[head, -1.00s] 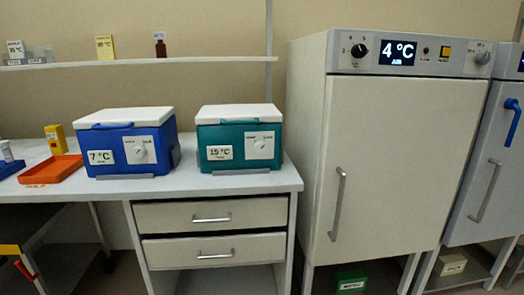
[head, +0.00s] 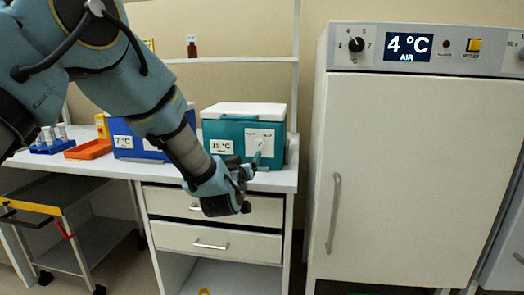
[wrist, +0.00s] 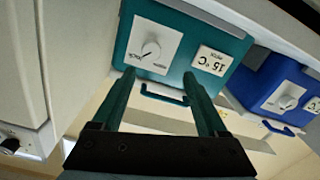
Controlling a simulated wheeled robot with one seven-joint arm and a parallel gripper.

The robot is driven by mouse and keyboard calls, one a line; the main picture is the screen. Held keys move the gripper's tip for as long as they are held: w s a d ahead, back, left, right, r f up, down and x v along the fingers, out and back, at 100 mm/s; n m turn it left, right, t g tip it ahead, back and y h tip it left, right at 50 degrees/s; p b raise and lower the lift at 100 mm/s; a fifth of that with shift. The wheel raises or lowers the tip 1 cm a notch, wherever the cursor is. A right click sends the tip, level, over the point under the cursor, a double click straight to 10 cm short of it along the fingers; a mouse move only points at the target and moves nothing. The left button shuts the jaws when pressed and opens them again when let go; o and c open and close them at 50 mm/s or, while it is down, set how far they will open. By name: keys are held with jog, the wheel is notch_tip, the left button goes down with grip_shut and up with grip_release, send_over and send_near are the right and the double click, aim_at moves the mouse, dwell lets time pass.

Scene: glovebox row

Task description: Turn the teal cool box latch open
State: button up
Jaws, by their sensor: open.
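The teal cool box (head: 222,131) with a white lid stands on the bench, with a "15 °C" label on its front. Its latch (head: 260,143) is a small round knob on a white square plate, right of the label. In the wrist view, which is upside down, the latch (wrist: 150,50) shows clear of my fingers, its bar tilted. My gripper (head: 257,160) is in front of the box, just below the latch in the head view. In the wrist view my gripper (wrist: 160,76) is open and empty, its two fingers pointing toward the box front. Contact with the box cannot be told.
A blue cool box (head: 122,142) marked 7 °C stands left of it, partly behind my arm. The bench (head: 282,181) has drawers below. A tall white cabinet (head: 415,170) reading 4 °C stands close on the right. An orange tray (head: 89,149) lies at the left.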

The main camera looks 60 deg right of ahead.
aim_at(258, 145)
jog(key=p+x, duration=0.1)
jog(key=x, duration=0.2)
jog(key=s+p+x, duration=0.1)
jog(key=x, duration=0.3)
jog(key=p+x, duration=0.1)
jog(key=x, duration=0.3)
jog(key=shift+s+d+r, duration=0.2)
jog(key=shift+s, duration=0.1)
jog(key=shift+c, duration=0.3)
grip_shut()
